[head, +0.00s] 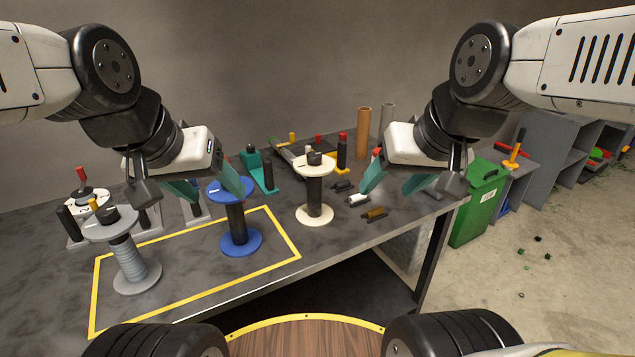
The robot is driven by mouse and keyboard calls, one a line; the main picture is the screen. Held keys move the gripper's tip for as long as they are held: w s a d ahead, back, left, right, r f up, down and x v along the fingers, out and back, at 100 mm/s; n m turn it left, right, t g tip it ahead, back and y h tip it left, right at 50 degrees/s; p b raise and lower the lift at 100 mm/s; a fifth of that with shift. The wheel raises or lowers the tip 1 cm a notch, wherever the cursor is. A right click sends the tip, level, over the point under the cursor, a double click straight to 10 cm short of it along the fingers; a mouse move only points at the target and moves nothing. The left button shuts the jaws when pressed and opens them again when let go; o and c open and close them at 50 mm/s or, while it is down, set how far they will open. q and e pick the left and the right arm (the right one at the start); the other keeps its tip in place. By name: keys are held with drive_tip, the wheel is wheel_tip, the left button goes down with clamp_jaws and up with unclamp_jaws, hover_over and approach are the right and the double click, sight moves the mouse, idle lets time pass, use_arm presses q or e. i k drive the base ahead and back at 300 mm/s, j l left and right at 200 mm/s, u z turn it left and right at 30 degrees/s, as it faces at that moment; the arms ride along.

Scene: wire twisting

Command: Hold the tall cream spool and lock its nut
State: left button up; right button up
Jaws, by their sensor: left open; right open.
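The tall cream spool (314,212) stands upright on the grey workbench, right of the yellow-taped area. Its dark nut (314,158) sits on top of the cream upper flange. My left gripper (213,190) is open and empty, above the bench near the blue spool's top, left of the cream spool. My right gripper (388,187) is open and empty, right of the cream spool and apart from it. Whether the nut is tight cannot be told.
A blue spool (240,243) and a grey spool (133,270) stand inside the yellow tape (180,308) on the bench. Small parts, including a brown-tipped piece (375,213), lie right of the cream spool. Tubes (363,130) stand behind. A green bin (472,215) stands beyond the bench.

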sight(312, 157)
drive_tip(key=u, duration=0.45)
drive_tip(key=l+u, duration=0.85)
drive_tip(key=l, duration=0.2)
drive_tip(key=k+l, duration=0.1)
drive_tip(key=l, duration=0.35)
drive_tip(key=l+u, duration=0.1)
drive_tip(key=l, duration=0.4)
drive_tip(key=k+l+u, duration=0.1)
drive_tip(key=l, duration=0.35)
drive_tip(key=k, duration=0.1)
